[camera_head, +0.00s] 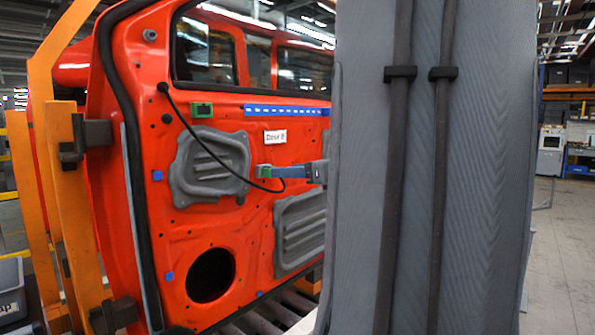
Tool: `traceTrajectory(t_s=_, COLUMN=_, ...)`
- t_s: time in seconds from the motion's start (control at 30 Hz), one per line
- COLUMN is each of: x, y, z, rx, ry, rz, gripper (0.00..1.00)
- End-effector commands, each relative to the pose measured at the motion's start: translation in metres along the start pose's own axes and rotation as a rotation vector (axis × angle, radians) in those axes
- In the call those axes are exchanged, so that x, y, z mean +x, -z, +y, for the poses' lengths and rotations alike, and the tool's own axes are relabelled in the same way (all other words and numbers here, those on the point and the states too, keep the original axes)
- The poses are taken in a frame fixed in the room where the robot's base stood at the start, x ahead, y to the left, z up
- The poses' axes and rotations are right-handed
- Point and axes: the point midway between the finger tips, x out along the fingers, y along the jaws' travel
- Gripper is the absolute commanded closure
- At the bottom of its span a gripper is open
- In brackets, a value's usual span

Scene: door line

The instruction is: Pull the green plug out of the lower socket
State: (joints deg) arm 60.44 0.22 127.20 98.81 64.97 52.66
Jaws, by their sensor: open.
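A small green part (264,171), seemingly the green plug at the lower socket, shows on the red door (225,235), right of the upper grey panel. A black cable (186,126) hangs from a hole at the upper left of the door and curls up behind my gripper. My gripper (283,171) reaches in from the right and is open, its fingers at the green part. I cannot tell whether they touch it. The lower socket is mostly hidden. An upper green-framed socket (202,111) sits higher on the left and looks empty.
My large grey column or arm link covers the right middle of the view. An orange frame (62,190) with dark clamps holds the door at the left. A blue strip (285,110) and a white label (275,137) are above my gripper. A grey bin (12,290) stands at lower left.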

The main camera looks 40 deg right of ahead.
Motion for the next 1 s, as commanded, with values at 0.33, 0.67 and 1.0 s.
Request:
traceTrajectory(t_s=0.33, x=0.047, y=0.000, z=0.001, rx=-0.001, ry=-0.003, rz=0.002, gripper=0.50)
traceTrajectory(t_s=0.67, x=0.057, y=0.000, z=0.001, rx=-0.003, ry=-0.001, rz=0.002, gripper=0.50)
traceTrajectory(t_s=1.0, x=0.056, y=0.001, z=0.001, rx=-0.003, ry=-0.001, rz=0.003, gripper=0.91)
